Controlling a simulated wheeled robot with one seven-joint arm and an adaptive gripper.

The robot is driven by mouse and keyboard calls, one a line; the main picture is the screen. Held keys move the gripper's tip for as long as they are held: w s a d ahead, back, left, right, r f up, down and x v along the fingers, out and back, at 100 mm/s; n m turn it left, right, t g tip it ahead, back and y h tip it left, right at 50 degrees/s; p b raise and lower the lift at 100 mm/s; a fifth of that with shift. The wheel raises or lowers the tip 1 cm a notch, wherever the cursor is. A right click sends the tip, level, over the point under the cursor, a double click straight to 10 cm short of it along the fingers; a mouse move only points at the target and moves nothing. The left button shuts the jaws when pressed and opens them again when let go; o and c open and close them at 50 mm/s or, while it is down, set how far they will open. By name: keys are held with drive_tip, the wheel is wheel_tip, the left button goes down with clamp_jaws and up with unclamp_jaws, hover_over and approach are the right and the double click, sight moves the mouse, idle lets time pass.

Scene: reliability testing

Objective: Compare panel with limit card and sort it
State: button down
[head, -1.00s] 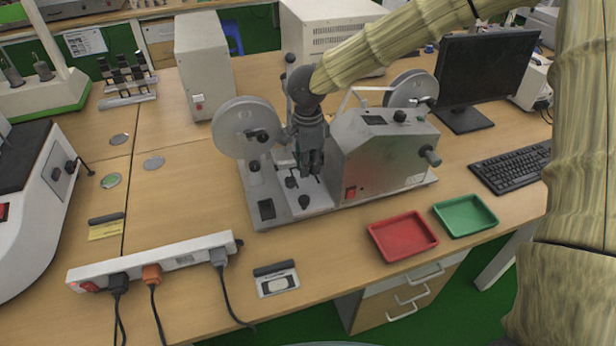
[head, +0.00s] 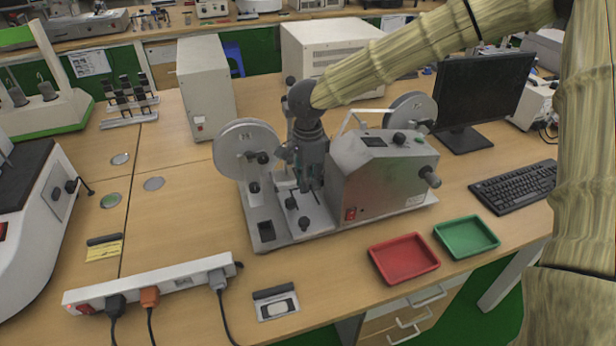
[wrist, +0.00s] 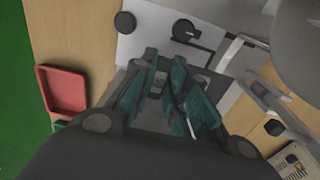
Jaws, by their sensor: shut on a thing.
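My gripper (head: 312,186) points down over the front bed of the grey two-reel machine (head: 385,170). In the wrist view its teal fingers (wrist: 163,72) are close together, with a small greyish piece (wrist: 157,82) between them. I take this piece to be the panel; it is mostly hidden and its surface cannot be read. A card with a pale oval on a dark ground (head: 277,307) lies at the table's front edge under a black strip. A yellow card (head: 104,250) lies at the left. Which is the limit card I cannot tell. The red tray (head: 380,276) and green tray (head: 455,252) look empty.
The machine's reels and dark knobs (head: 303,223) stand close around my gripper. A power strip (head: 150,285) with cables lies at the front left. A monitor (head: 485,95) and keyboard (head: 515,186) are at the right. The wood between machine and power strip is clear.

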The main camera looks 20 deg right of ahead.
drive_tip(key=shift+f, duration=2.85)
drive_tip(key=shift+r, duration=0.15)
